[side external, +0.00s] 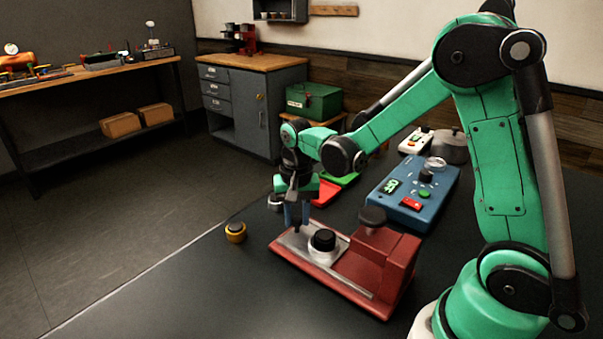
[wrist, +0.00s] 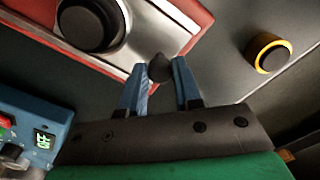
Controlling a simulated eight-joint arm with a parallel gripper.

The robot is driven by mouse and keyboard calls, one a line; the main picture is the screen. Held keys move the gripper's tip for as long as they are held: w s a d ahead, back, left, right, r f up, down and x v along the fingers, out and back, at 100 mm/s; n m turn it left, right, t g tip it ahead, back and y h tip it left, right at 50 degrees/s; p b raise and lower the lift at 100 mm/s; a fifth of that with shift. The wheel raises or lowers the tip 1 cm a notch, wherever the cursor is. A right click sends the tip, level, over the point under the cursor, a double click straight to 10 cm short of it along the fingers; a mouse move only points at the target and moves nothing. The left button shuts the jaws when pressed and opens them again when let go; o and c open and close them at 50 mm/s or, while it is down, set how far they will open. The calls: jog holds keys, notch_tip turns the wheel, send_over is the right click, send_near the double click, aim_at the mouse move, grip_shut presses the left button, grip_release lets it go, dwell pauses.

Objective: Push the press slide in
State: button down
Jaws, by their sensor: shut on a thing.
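The red press (side external: 383,262) stands on the dark table, with a black knob (side external: 372,215) on its tall block. Its silver slide plate (side external: 343,266) sits out on the low red base. A pale round piece with a black top (side external: 322,241) sits on the plate; it also shows in the wrist view (wrist: 90,22). My gripper (side external: 296,219) is at the plate's outer end, pointing down. In the wrist view its blue fingers (wrist: 160,80) are shut on a small dark knob (wrist: 160,67). Whether the knob is fixed to the slide is not clear.
A blue control box (side external: 412,190) with a green display stands behind the press. A yellow-ringed black knob (side external: 236,232) lies left of the press, near the table edge. The front left tabletop is clear.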

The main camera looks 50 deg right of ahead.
aim_at(313, 236)
jog(key=s, duration=0.4)
jog(key=shift+w, duration=0.1)
jog(key=c, duration=0.6)
grip_release()
jog(key=shift+r, duration=2.8)
